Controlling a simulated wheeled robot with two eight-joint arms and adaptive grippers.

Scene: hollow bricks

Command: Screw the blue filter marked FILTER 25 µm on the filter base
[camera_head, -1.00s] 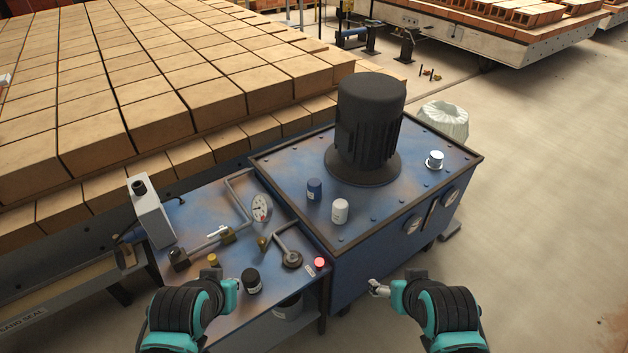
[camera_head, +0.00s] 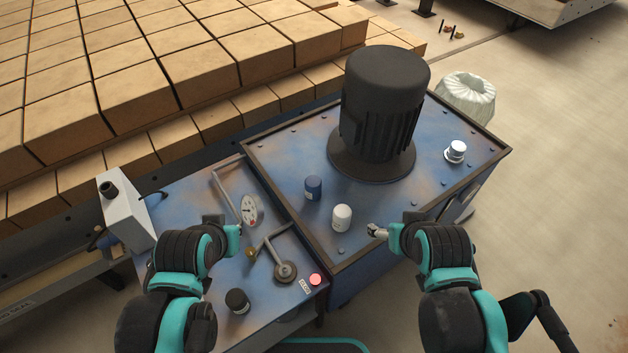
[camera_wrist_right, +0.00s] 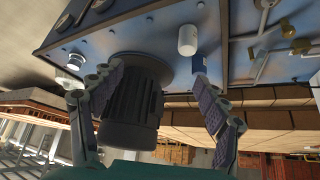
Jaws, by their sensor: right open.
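A small blue filter (camera_head: 313,188) stands upright on the blue tank top, left of the black motor; its marking is too small to read. In the right wrist view the blue filter (camera_wrist_right: 199,64) shows partly behind a finger. A round dark fitting (camera_head: 285,271) at the end of a bent pipe on the lower bench may be the filter base; I cannot tell surely. My right gripper (camera_head: 376,231) is open and empty, right of the white filter (camera_head: 342,217) and apart from the blue one. My left gripper (camera_head: 236,230) is over the lower bench; its fingers are mostly hidden.
The tall black motor (camera_head: 381,105) stands behind the filters. A silver cap (camera_head: 456,151) is at the tank's right. Bricks (camera_head: 190,70) fill the back left.

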